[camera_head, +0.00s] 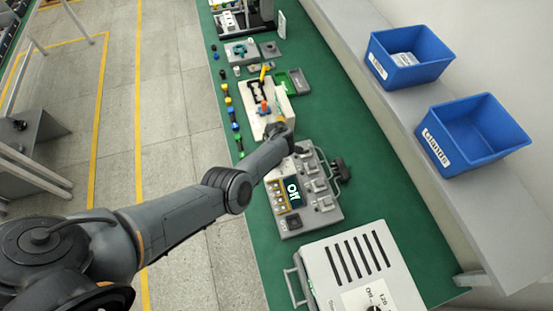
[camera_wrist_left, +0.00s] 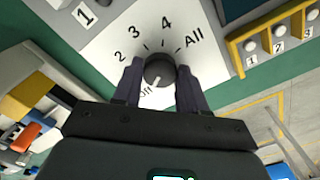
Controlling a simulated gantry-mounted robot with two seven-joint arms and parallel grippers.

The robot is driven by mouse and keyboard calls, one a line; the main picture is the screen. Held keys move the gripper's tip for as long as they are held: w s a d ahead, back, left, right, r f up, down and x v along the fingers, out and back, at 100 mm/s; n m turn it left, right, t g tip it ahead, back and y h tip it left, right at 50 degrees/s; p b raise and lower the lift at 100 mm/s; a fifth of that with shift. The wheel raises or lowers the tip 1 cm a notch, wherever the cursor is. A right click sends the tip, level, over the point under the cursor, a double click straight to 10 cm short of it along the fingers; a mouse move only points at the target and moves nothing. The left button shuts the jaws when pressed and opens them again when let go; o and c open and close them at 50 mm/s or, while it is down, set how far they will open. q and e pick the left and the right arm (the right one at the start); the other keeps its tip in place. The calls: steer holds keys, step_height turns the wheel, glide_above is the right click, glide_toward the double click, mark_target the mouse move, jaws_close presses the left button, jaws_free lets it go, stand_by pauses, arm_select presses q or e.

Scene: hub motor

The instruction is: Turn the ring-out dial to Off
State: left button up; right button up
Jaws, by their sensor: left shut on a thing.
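The ring-out dial, a dark round knob (camera_wrist_left: 159,68), sits on a white plate marked 2, 3, 4 and All. A partly covered label beside it appears to read Off. My left gripper (camera_wrist_left: 158,84) has one finger on each side of the knob and is shut on it. The knob's exact pointer direction is hard to tell. In the head view my left gripper (camera_head: 285,130) is at the far end of the grey tester box (camera_head: 318,218), and the dial is hidden behind the arm. My right gripper is in neither view.
The tester box has a lit display (camera_head: 292,191) and several switches. A pale fixture (camera_head: 248,122) with coloured parts stands beyond it. A vented white box (camera_head: 362,262) is nearer. Blue bins (camera_head: 412,57) stand on the right shelf. Green bench to the right is mostly clear.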

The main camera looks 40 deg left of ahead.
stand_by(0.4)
arm_select(q)
steer(key=o, duration=1.1)
steer(key=shift+c, duration=0.2)
step_height(320, 180, up, 11)
steer(key=p, duration=0.4)
steer(key=shift+f, duration=0.1)
